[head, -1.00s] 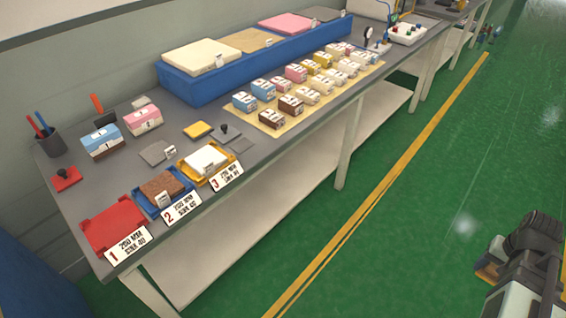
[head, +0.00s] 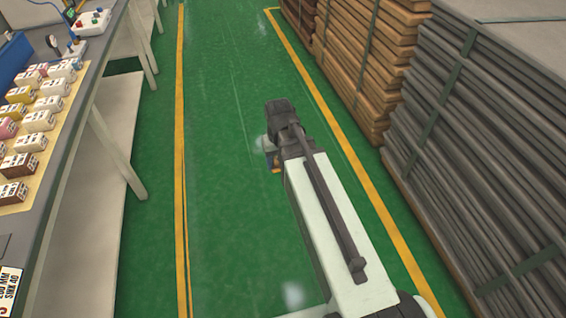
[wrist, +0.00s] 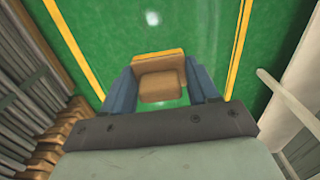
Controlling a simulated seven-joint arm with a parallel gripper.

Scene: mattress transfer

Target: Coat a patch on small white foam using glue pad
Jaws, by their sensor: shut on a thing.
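My gripper (wrist: 161,76) is shut on a tan-brown block (wrist: 160,84) with an orange-yellow edge, held between two blue fingers in the wrist view. I cannot tell from its look whether it is the glue pad. In the head view my gripper (head: 273,160) hangs over the green floor in the aisle, apart from the table, and only a bit of orange shows beneath it. The numbered trays are out of view, except for part of a sign (head: 10,290) at lower left.
The grey table (head: 72,137) runs along the left, with a white shelf (head: 82,240) below. Tall stacks of grey sheets (head: 490,140) and brown sheets (head: 350,60) stand at the right. The green aisle (head: 225,90) between the yellow floor lines is clear.

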